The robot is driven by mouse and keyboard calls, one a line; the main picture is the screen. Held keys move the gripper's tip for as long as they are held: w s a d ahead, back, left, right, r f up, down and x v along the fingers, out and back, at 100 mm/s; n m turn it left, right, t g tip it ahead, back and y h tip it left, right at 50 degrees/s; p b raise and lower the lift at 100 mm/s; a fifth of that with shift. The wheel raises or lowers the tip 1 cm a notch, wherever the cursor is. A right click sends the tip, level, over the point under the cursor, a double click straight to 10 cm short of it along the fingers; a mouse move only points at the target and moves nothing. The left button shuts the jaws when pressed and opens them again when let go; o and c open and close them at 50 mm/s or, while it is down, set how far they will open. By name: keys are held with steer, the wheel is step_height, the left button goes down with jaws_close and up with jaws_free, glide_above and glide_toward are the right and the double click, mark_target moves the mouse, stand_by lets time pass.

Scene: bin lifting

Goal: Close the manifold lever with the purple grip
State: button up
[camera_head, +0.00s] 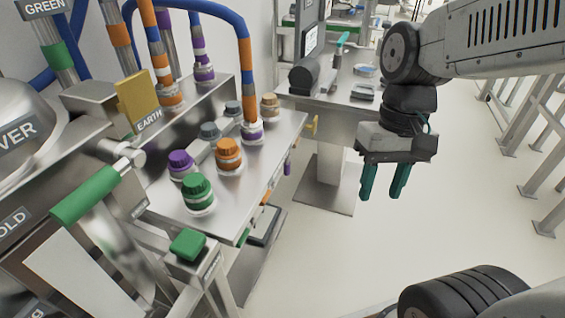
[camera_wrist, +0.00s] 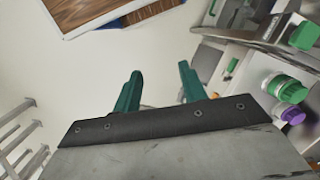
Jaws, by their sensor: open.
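Along the front edge of the steel manifold bench (camera_head: 225,205) hang several small coloured grips. The purple grip (camera_head: 287,167) is a small piece hanging below the edge near its far right end. Its lever is too small to make out, and I cannot tell its position. My gripper (camera_head: 382,190) has two teal fingers pointing down. It is open and empty in free air, to the right of the purple grip and apart from it. In the wrist view my gripper (camera_wrist: 160,72) has nothing between its fingers. I cannot make out the purple grip there.
Green (camera_head: 197,192), orange (camera_head: 229,155) and purple (camera_head: 181,165) caps stand on the bench. A large green handle (camera_head: 86,195) juts out at left. Another steel table (camera_head: 325,100) stands behind. Metal frames (camera_head: 540,130) line the right. The floor between is clear.

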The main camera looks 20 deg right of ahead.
steer(key=w+a+f+m+g+y, duration=0.35)
steer(key=w+f+m+y, duration=0.2)
steer(key=w+f, duration=0.3)
steer(key=m+t+y, duration=0.6)
steer(key=m+t, duration=1.2)
steer(key=m, duration=0.3)
glide_toward(289, 164)
steer(key=x, duration=0.4)
steer(key=shift+n+h, duration=0.25)
steer(key=x, duration=0.6)
steer(key=shift+w+d, duration=0.1)
steer(key=shift+w, duration=0.05)
steer(key=shift+w+a, duration=0.35)
steer(key=shift+w, duration=0.05)
steer(key=shift+c, duration=0.3)
jaws_close()
